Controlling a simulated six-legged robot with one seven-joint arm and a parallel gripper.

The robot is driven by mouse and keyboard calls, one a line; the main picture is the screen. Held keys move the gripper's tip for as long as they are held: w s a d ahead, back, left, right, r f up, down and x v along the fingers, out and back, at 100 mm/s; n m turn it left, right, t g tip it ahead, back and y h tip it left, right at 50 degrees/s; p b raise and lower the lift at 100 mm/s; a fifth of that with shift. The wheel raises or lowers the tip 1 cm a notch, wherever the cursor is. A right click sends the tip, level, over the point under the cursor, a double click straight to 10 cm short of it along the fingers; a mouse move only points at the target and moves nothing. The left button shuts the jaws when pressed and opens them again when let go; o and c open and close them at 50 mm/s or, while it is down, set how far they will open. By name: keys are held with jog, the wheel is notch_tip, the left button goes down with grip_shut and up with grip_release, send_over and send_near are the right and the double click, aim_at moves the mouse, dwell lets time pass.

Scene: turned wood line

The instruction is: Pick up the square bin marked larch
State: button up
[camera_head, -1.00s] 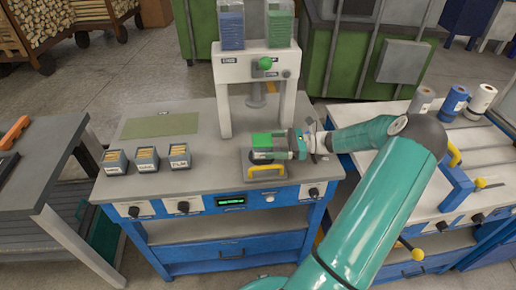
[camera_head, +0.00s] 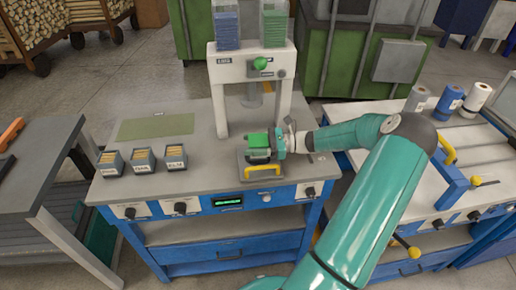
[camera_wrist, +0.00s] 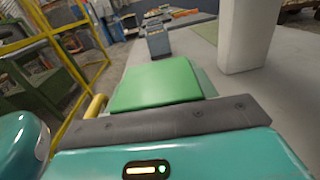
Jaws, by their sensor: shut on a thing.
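Three small square grey bins with light wooden pieces stand in a row on the left of the bench: left bin (camera_head: 110,164), middle bin (camera_head: 143,160) and right bin (camera_head: 174,158). Their labels are too small to read. My gripper (camera_head: 264,147) is shut on a green-topped block-like thing (camera_head: 257,140) over the grey plate with the yellow handle. In the wrist view its flat green top (camera_wrist: 155,84) lies just beyond my gripper's dark edge. Its sides are mostly hidden, and no mark on it shows. I cannot tell whether it touches the plate.
A white press frame (camera_head: 220,100) with blue and green stacks stands behind my gripper. A green mat (camera_head: 156,128) lies behind the bins. The yellow handle (camera_head: 263,168) is at the bench front. Rolls (camera_head: 448,101) stand on the right bench. The bench between bins and plate is clear.

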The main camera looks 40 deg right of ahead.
aim_at(253, 140)
jog(key=shift+r, duration=0.4)
notch_tip(253, 140, up, 2)
jog(key=shift+r, duration=0.2)
jog(key=s+a+r, duration=0.4)
jog(key=s+r, duration=0.5)
jog(key=s, duration=0.4)
jog(key=shift+s+a+r, duration=0.15)
jog(key=shift+s+r, duration=0.05)
jog(key=shift+r, duration=0.2)
